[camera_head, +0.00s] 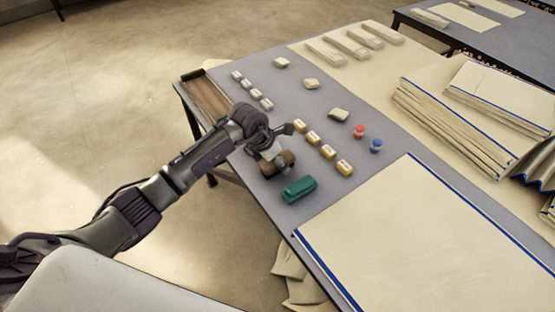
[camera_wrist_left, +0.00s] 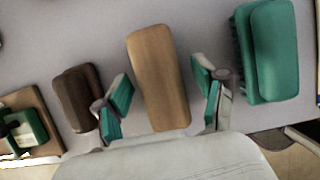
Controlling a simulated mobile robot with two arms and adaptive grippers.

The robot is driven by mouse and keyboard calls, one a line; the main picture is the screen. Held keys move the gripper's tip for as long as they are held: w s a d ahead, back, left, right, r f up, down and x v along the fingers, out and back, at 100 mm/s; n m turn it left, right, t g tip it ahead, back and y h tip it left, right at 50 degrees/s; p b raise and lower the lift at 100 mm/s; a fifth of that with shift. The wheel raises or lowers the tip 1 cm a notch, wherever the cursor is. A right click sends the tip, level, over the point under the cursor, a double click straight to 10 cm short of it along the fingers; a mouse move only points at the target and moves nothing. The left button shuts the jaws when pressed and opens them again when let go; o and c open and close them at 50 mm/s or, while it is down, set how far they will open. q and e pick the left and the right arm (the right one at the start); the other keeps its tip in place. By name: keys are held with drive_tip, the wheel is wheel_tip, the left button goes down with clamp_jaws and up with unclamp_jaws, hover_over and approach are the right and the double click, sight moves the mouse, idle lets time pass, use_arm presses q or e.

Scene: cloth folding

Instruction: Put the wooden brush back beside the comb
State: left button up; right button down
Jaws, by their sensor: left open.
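The light wooden brush (camera_wrist_left: 160,78) lies on the grey table in the left wrist view, between the spread fingers of my left gripper (camera_wrist_left: 161,93). A gap shows on each side of it, so the fingers do not grip it. A dark brown brush-like block (camera_wrist_left: 75,97) lies left of the fingers, and a green brush (camera_wrist_left: 268,50) lies to the right. In the head view my left gripper (camera_head: 270,158) is low over the table's near edge, partly covering a brown block. The green brush (camera_head: 299,189) is just in front. I cannot make out the comb. My right gripper is out of view.
A wooden tray (camera_head: 207,97) sits at the table's left corner. Several yellow blocks (camera_head: 328,152), a red piece (camera_head: 359,131) and a blue piece (camera_head: 376,145) are to the right. A blue-edged cream cloth (camera_head: 425,235) covers the right front; folded cloths (camera_head: 455,125) lie behind.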

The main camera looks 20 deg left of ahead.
use_arm(q)
drive_tip(key=v, duration=1.1)
drive_tip(key=shift+s+r, duration=0.15)
drive_tip(key=shift+r, duration=0.2)
drive_tip(key=shift+a, duration=0.15)
